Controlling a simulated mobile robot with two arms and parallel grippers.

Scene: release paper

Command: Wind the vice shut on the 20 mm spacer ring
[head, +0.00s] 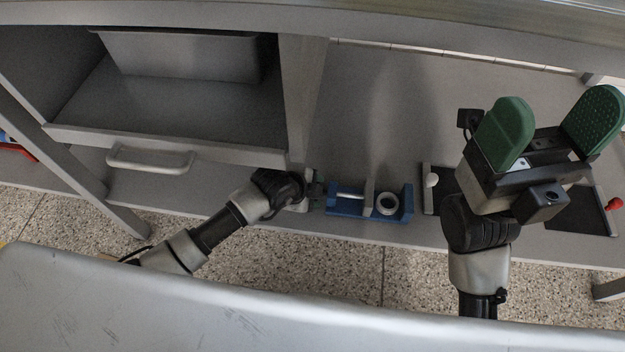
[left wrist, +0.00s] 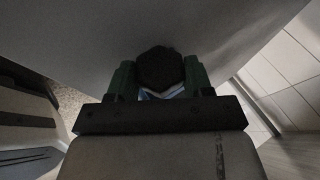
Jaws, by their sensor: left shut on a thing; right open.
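The blue vice (head: 345,208) lies on the bench in the head view. The pale spacer ring (head: 387,203) sits between its grey sliding jaw (head: 369,193) and its blue end jaw (head: 407,203). I cannot tell whether the ring touches both jaws. My left gripper (head: 317,189) is at the vice's left end. In the left wrist view its green fingers are shut on a dark round knob (left wrist: 160,67), with a little blue showing below it. The knob is hidden in the head view. My right gripper (head: 552,118) is open and empty, raised at the right.
A dark panel (head: 577,217) with a white knob (head: 431,180) and a red knob (head: 615,203) lies right of the vice, partly behind my right arm. A grey bin (head: 185,55) stands on the shelf at the left. Bare bench lies behind the vice.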

